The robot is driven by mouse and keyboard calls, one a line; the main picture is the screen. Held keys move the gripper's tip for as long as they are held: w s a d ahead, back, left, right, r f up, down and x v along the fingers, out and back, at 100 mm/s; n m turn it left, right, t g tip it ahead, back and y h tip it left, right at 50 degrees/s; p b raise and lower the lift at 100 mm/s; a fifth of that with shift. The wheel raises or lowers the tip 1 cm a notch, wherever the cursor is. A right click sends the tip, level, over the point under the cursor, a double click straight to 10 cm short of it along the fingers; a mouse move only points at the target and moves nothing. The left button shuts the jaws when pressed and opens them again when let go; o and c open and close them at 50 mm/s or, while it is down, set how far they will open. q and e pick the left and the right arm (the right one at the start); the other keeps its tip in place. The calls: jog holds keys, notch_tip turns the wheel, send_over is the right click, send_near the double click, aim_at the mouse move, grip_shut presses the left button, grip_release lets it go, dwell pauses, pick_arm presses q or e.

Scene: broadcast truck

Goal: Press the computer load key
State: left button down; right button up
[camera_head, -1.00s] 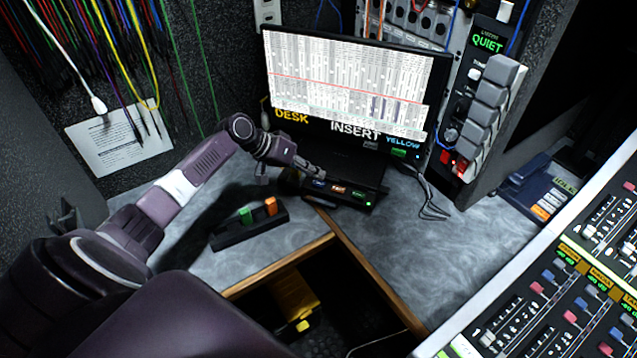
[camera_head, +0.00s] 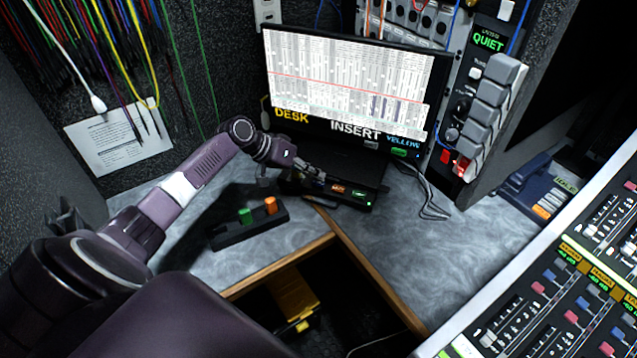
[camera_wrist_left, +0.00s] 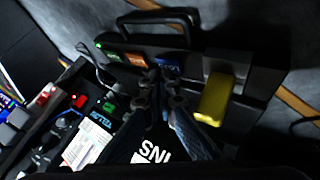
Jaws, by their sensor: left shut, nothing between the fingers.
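A black key unit (camera_head: 350,204) sits on the desk in front of the monitor. Its front carries an orange key (camera_head: 338,188) and a green key (camera_head: 358,194). A blue key (camera_wrist_left: 168,66) shows in the left wrist view, beside the orange key (camera_wrist_left: 137,60); in the head view my gripper covers it. The key lettering is too small to read, so I cannot tell which is the computer load key. My left gripper (camera_head: 318,180) is shut and empty, its fingertips (camera_wrist_left: 164,82) close in front of the blue key. Contact cannot be told. My right gripper is out of view.
The monitor (camera_head: 345,85) stands behind the unit. A black block with green and orange switches (camera_head: 250,226) lies left of it, below my forearm. A yellow key (camera_wrist_left: 215,100) is close beside my fingers. The desk (camera_head: 405,255) right of the unit is mostly clear.

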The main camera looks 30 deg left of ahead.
pick_arm(q)
jog(key=shift+f+b, duration=0.3)
jog(key=shift+f, duration=0.15)
dwell(0.6)
jog(key=shift+s+d+f, duration=0.15)
jog(key=shift+s+f, duration=0.15)
jog(key=shift+f, duration=0.1)
dwell(0.4)
jog(key=shift+r+p, duration=0.35)
jog(key=shift+r, duration=0.05)
jog(key=shift+w+r+p, duration=0.2)
jog(key=shift+r+p, duration=0.2)
jog(key=shift+r, duration=0.25)
